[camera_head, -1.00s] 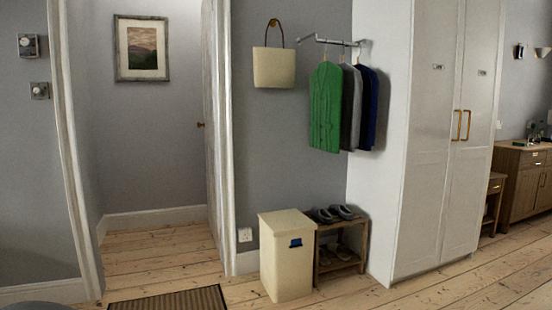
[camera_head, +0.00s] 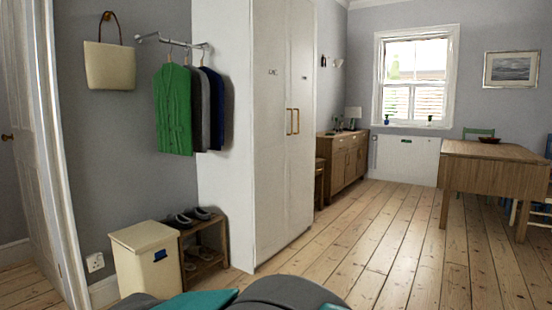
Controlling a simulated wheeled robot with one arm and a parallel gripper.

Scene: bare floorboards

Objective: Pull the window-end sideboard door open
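My gripper is not in view. Dark rounded and teal parts at the bottom edge look like parts of my own body.
The white wardrobe (camera_head: 270,130) stands left of the sideboard, with a small wooden piece (camera_head: 319,183) between them. A wooden table (camera_head: 490,170) stands at right. Floorboards (camera_head: 400,235) between are clear. A bin (camera_head: 148,258) and shoe rack (camera_head: 205,247) stand at left.

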